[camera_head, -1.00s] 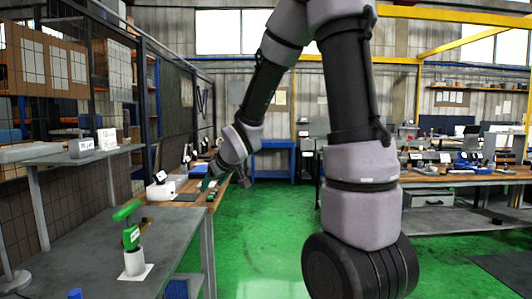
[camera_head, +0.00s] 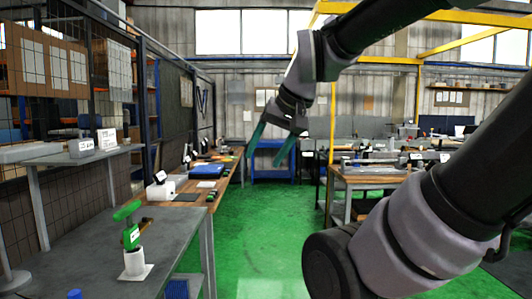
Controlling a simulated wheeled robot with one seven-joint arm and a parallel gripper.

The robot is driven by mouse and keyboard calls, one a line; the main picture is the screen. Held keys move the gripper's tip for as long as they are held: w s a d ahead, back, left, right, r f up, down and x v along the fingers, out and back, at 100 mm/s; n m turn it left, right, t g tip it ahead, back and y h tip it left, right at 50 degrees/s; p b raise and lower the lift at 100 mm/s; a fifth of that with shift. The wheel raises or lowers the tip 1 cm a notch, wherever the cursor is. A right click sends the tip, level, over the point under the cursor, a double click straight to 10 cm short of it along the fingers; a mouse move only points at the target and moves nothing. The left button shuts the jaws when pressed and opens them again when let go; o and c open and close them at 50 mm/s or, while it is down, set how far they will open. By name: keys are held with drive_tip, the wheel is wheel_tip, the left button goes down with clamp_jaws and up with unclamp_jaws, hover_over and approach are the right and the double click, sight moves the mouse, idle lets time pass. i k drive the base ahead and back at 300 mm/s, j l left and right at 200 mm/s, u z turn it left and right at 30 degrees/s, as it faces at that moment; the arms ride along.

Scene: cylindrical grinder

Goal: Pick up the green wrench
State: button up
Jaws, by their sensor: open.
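A green tool (camera_head: 129,224), which I take to be the green wrench, stands upright in a white cylindrical holder (camera_head: 134,262) on the grey table at the lower left. It has a crossbar-like top and a pale label; its lower end is hidden in the holder. My gripper (camera_head: 265,161) is raised near the picture's centre, to the right of and higher in the picture than the green tool. Its two teal fingers point down, spread apart with nothing between them.
The grey table (camera_head: 185,228) carries the holder and a small brown item beside the tool. A grey shelf (camera_head: 70,158) stands behind it at left. A wooden workbench (camera_head: 222,183) with several items lies beyond. The green floor (camera_head: 265,225) in the middle is clear.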

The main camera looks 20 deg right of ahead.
sight(131, 235)
drive_tip(key=i+l+u, duration=0.15)
drive_tip(key=l+u, duration=0.15)
drive_tip(key=i+l+u, duration=0.15)
drive_tip(key=l+u, duration=0.15)
drive_tip(key=i+l+u, duration=0.1)
drive_tip(key=l+u, duration=0.25)
drive_tip(key=i+l+u, duration=0.1)
drive_tip(key=l+u, duration=0.2)
